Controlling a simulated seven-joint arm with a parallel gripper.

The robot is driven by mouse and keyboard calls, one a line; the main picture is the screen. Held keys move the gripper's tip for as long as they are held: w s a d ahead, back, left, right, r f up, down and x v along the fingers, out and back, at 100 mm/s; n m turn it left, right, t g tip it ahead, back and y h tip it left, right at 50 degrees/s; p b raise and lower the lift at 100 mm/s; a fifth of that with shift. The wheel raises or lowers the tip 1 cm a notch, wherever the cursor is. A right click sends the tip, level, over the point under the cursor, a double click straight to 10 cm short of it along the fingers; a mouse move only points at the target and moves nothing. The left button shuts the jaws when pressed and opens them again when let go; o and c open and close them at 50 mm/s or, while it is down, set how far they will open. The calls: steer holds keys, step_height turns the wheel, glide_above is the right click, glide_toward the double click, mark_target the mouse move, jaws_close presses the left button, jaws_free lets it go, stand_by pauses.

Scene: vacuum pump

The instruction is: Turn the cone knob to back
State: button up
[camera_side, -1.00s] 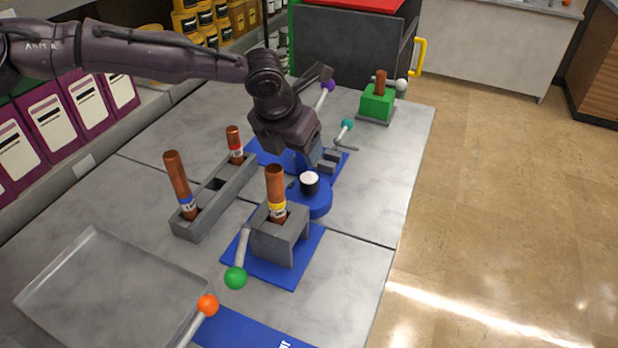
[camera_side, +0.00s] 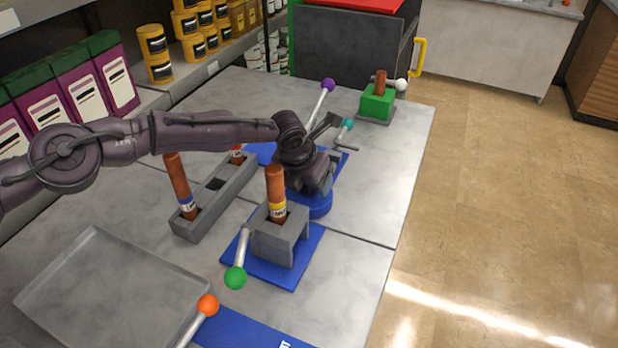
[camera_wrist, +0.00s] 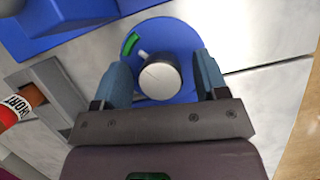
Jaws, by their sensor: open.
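The cone knob (camera_wrist: 160,78) shows in the wrist view as a pale round cap on a dark body, with a thin line across its top. A small nub at its upper left faces a green mark (camera_wrist: 130,44) on the round blue base (camera_wrist: 182,32). My gripper (camera_wrist: 162,68) is open, with one blue-grey finger on each side of the knob and gaps between. In the side view my gripper (camera_side: 313,188) is over the blue base (camera_side: 320,208) and hides the knob.
A grey block with a brown tube (camera_side: 276,190) stands just in front of my gripper. A grey rack (camera_side: 215,195) with tubes is to the left. Levers with purple (camera_side: 328,85) and teal (camera_side: 347,125) balls stand behind. Bare table lies to the right.

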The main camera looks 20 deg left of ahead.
steer(key=c, duration=0.9)
steer(key=shift+c, duration=0.2)
steer(key=shift+m, duration=0.4)
steer(key=m+g+h, duration=0.1)
steer(key=m+h, duration=0.1)
steer(key=m, duration=0.3)
steer(key=shift+m+h, duration=0.3)
steer(key=shift+m, duration=0.5)
steer(key=shift+w+d+r+m+g, duration=0.1)
steer(key=shift+r+m+g, duration=0.1)
steer(key=shift+m, duration=0.2)
steer(key=shift+w+d+r+m+g, duration=0.1)
steer(key=shift+m+g, duration=0.1)
steer(key=shift+m, duration=0.2)
steer(key=shift+s+a+f+m+h, duration=0.2)
steer(key=shift+m+h, duration=0.1)
steer(key=shift+m, duration=0.1)
